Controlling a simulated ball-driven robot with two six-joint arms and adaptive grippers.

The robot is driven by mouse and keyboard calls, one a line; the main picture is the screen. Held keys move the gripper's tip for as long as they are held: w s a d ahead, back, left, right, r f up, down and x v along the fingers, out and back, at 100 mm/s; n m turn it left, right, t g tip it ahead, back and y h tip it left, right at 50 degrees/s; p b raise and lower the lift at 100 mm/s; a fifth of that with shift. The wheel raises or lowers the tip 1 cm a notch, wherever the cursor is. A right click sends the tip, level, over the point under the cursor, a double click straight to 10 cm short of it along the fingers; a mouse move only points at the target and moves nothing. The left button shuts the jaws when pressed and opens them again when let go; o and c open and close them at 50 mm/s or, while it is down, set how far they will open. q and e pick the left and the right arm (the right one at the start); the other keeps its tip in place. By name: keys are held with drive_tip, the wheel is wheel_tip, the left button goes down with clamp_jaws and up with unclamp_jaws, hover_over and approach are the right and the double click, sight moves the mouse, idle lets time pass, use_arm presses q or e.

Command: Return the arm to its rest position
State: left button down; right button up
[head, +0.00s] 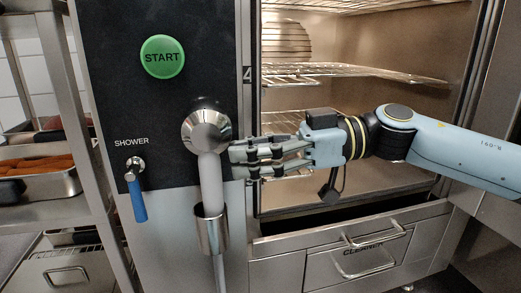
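My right gripper (237,162) comes in from the right on a light blue arm (455,150). Its fingers point left, close together, with the tips right beside the grey handle (210,180) on the dark oven panel. I cannot tell whether the tips touch the handle. The fingers look nearly closed, and I see nothing held between them, but the gap at the tips is hard to make out. My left gripper is not in view.
An open oven (350,45) with wire racks (340,70) lies behind the arm. The panel bears a green START button (162,57) and a blue shower lever (138,200). A drawer labelled CLEANER (365,255) is below. A rack with food trays (45,185) stands at left.

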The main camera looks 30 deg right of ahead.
drive_tip(key=shift+v, duration=0.8)
